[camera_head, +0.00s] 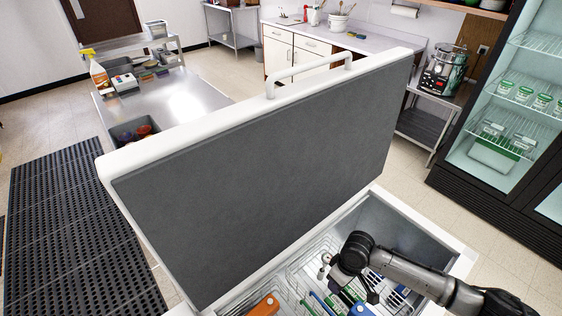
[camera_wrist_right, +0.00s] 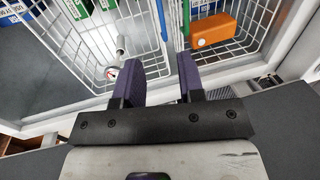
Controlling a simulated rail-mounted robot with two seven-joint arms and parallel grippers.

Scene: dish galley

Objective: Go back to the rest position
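My right arm reaches in from the right over an open white chest freezer (camera_head: 425,222) in the head view. My right gripper (camera_head: 368,292) is above the wire baskets, its fingertips small and dark there. In the right wrist view the two purple-padded fingers of this gripper (camera_wrist_right: 163,75) stand apart with nothing held between them. Wire baskets (camera_wrist_right: 85,60) lie beyond the fingers. My left gripper is not in view.
The raised freezer lid (camera_head: 260,180) stands just beyond the arm. A glass-door fridge (camera_head: 500,120) stands at the right; a steel table (camera_head: 185,95) is behind the lid.

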